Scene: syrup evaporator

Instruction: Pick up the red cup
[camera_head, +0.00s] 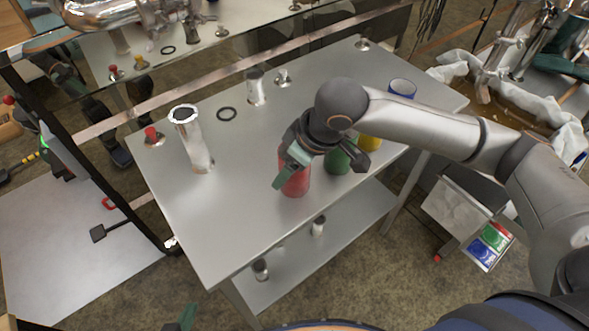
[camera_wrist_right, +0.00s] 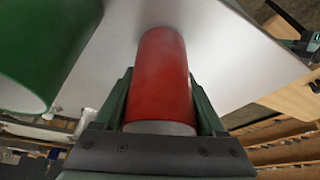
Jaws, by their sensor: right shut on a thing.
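The red cup (camera_head: 295,183) is upright over the near part of the steel table, and I cannot tell whether its base touches the top. My right gripper (camera_head: 289,168) is shut on it from above, with its arm coming in from the right. In the right wrist view the red cup (camera_wrist_right: 162,80) sits between the two green fingers of the right gripper (camera_wrist_right: 165,100). My left gripper (camera_head: 180,318) shows only as green finger parts at the bottom edge, apart from the cup; its opening is not clear.
A green cup (camera_head: 337,162) stands close right of the red cup, with a yellow cup (camera_head: 369,143) behind it. A tall metal cylinder (camera_head: 196,150) stands left on the steel table (camera_head: 235,220). The near left tabletop is clear.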

